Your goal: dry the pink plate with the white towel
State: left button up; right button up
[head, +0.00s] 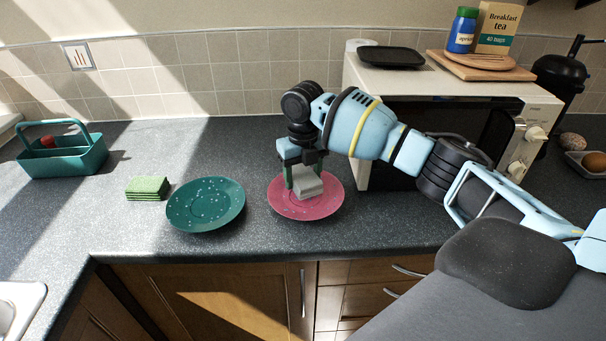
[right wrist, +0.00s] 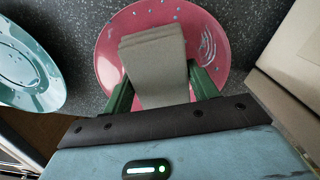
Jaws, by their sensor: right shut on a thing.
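The pink plate (head: 320,209) lies on the dark counter in front of the microwave, with pale water drops on its surface. It also shows in the right wrist view (right wrist: 205,35) with drops on its rim. My right gripper (head: 303,180) is over the plate, shut on the folded white towel (head: 308,187). The towel looks grey in the right wrist view (right wrist: 155,60), held between the green fingers (right wrist: 160,88). It lies over the plate's middle; whether it touches the plate is hard to tell. My left gripper is not in view.
A teal plate (head: 205,204) with drops lies left of the pink plate. A green sponge stack (head: 147,188) and a teal caddy (head: 62,160) are farther left. The microwave (head: 361,130) stands close behind and right. The counter's front edge is near.

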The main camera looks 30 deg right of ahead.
aim_at(303, 182)
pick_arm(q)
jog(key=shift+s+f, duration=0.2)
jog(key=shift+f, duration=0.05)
pick_arm(e)
jog(key=shift+f, duration=0.7)
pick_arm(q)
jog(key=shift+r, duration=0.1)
pick_arm(e)
jog(key=shift+s+a+r+p, duration=0.25)
jog(key=shift+s+a+p, duration=0.3)
jog(key=shift+s+a, duration=0.15)
jog(key=shift+s+a+f+p, duration=0.15)
jog(key=shift+s+a+p, duration=0.2)
jog(key=shift+s, duration=0.2)
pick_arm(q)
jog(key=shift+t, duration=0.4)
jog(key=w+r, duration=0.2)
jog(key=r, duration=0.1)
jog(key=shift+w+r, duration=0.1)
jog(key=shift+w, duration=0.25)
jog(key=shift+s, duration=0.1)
pick_arm(e)
jog(key=shift+d+f, duration=0.15)
